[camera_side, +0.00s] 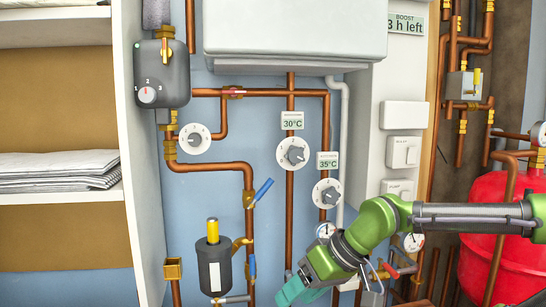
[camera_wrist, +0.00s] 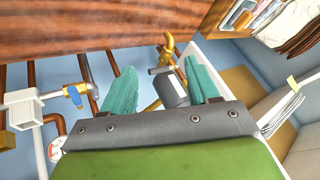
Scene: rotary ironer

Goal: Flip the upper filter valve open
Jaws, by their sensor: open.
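In the side view, a valve with a blue lever (camera_side: 263,190) sits on the vertical copper pipe above the dark filter canister (camera_side: 213,268). I take it as the upper filter valve. Its lever is tilted up to the right, off the pipe's line. A lower valve has a blue lever (camera_side: 252,267) in line with the pipe. My gripper (camera_side: 290,292) is low, right of the canister and below the upper valve, apart from it. In the wrist view my gripper (camera_wrist: 162,88) is open; a grey canister (camera_wrist: 171,88) with brass fittings shows beyond its teal fingers. The upper lever cannot be made out there.
Dials (camera_side: 293,153) and copper pipes line the wall above my gripper. White shelving (camera_side: 140,160) stands left and a red tank (camera_side: 490,235) right. In the wrist view a blue-handled valve (camera_wrist: 76,92) is left of the fingers, and a brown surface (camera_wrist: 70,30) fills the top.

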